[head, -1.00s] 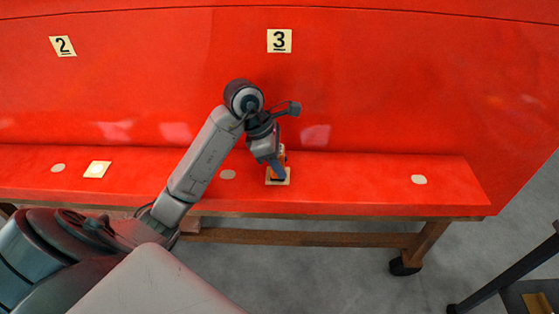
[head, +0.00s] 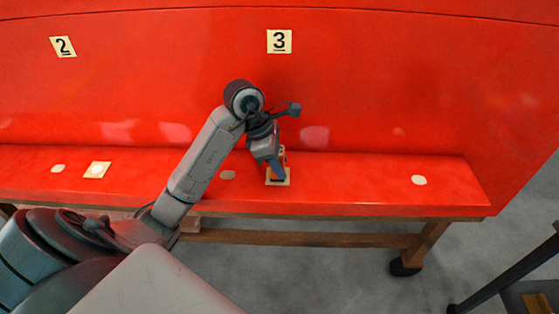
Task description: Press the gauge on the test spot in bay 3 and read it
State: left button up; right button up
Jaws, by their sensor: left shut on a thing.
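The label 3 (head: 279,41) is on the red upright panel, above my left gripper. My left gripper (head: 277,171) points down at the red ledge below it and is shut on the gauge (head: 283,157), a small orange and dark thing mostly hidden by the fingers. The gauge is at a cream square marker (head: 285,182) on the ledge; its lower end is over or on the square, and I cannot tell whether it touches. No reading can be made out. My right gripper is not in view.
The red ledge (head: 350,185) runs across on a wooden wheeled trestle (head: 310,238). Another cream square (head: 97,169) lies to the left, below label 2 (head: 63,46). Pale round spots (head: 419,180) dot the ledge. Grey floor is at the lower right, with a dark stand leg (head: 505,282).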

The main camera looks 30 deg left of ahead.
pick_arm(q)
jog(key=shift+r+p, duration=3.35)
jog(key=shift+r, duration=0.2)
jog(key=shift+f, duration=0.1)
jog(key=shift+s+f, duration=0.1)
